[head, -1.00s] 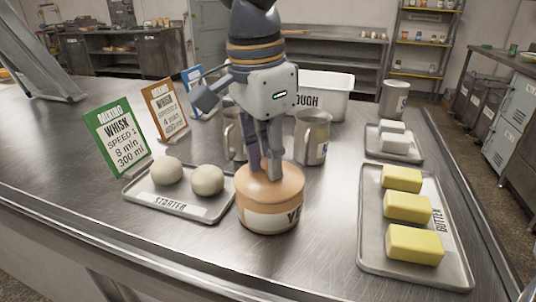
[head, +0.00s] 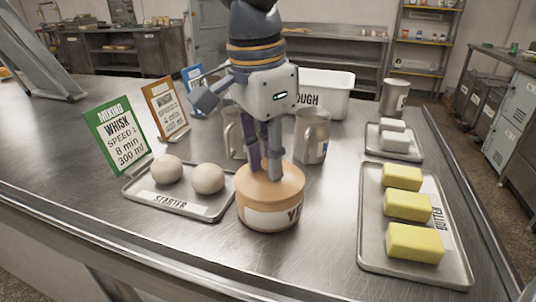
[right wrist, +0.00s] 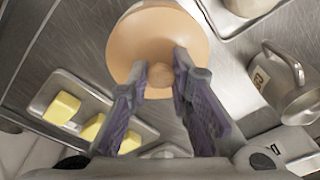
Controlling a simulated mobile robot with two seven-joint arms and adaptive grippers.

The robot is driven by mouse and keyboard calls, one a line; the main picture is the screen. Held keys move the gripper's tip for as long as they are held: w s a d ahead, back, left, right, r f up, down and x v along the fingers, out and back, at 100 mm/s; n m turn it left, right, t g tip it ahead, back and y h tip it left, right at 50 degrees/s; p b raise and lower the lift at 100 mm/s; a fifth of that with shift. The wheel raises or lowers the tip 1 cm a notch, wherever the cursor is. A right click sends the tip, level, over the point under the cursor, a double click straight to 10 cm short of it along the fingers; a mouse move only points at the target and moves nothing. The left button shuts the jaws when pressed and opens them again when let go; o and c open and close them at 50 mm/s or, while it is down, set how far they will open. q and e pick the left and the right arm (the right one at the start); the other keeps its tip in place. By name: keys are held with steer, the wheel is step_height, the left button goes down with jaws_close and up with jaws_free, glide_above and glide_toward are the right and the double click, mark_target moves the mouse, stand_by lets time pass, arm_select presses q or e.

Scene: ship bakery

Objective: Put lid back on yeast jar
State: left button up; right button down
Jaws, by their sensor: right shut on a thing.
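The yeast jar (head: 268,217) is a squat, tan round jar with a pale label, upright on the steel counter. The tan lid (head: 290,178) sits at its top, level as far as I can see; the seam between lid and jar is hard to make out. In the right wrist view the lid (right wrist: 128,45) shows from above with its round knob (right wrist: 161,75). My right gripper (head: 263,172) points down from above and is shut on the knob, with a fingertip on each side (right wrist: 163,72). My left gripper is not in view.
A starter tray (head: 150,198) with two dough balls is close left of the jar. A butter tray (head: 375,255) is at the right. Metal jugs (head: 312,135), a white dough tub (head: 328,95) and recipe cards (head: 116,136) stand behind. Bare counter lies in front.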

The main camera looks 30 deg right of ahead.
stand_by(0.3)
steer(key=c, duration=0.9)
jaws_free()
steer(key=shift+r, duration=3.5)
jaws_close()
steer(key=shift+f, duration=0.3)
